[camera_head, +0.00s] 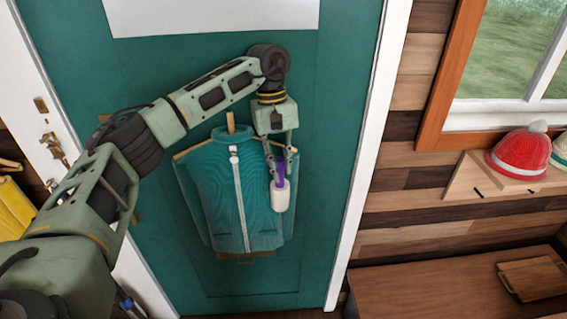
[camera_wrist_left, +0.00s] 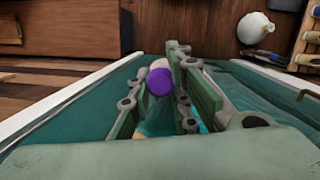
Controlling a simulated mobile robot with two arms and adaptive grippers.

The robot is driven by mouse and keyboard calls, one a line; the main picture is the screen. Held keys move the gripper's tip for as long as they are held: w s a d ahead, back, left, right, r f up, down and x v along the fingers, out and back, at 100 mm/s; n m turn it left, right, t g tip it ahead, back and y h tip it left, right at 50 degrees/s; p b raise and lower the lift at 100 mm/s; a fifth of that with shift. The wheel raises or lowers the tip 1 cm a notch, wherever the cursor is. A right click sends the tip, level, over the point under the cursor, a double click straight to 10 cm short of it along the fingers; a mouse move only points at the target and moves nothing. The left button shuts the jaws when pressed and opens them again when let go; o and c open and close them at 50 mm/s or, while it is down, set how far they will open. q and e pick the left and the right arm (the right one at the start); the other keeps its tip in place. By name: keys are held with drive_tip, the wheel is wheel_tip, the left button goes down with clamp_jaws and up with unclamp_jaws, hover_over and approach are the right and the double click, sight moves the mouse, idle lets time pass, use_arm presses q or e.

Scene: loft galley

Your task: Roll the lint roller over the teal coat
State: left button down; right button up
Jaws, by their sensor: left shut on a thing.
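The teal coat (camera_head: 222,205) hangs on a wooden hanger (camera_head: 230,122) against the teal door. It has a pale zipper down its front. My left gripper (camera_head: 280,165) is in front of the coat's right side, pointing down, shut on the purple handle of the lint roller (camera_head: 281,197). The roller's white head hangs below the fingers, over the coat's front; I cannot tell whether it touches the cloth. In the left wrist view the purple handle end (camera_wrist_left: 160,81) shows between the fingers. My right gripper is not in view.
The teal door (camera_head: 335,110) has a white frame and a handle (camera_head: 52,148) at left. A red knit hat (camera_head: 520,155) sits on a wooden shelf at right. Below it is a wooden bench (camera_head: 430,290) with a board on it. Something yellow (camera_head: 12,208) is at far left.

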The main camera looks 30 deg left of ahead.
use_arm(q)
drive_tip(key=s+a, duration=0.1)
drive_tip(key=a, duration=0.1)
drive_tip(key=s+a, duration=0.1)
drive_tip(key=s+a+b, duration=0.1)
drive_tip(key=a, duration=0.1)
drive_tip(key=shift+s+a, duration=0.2)
drive_tip(key=shift+a, duration=0.1)
idle(0.4)
drive_tip(key=s+d+b, duration=0.2)
drive_tip(key=s+d, duration=0.3)
drive_tip(key=s, duration=0.2)
drive_tip(key=shift+s, duration=0.35)
idle(0.4)
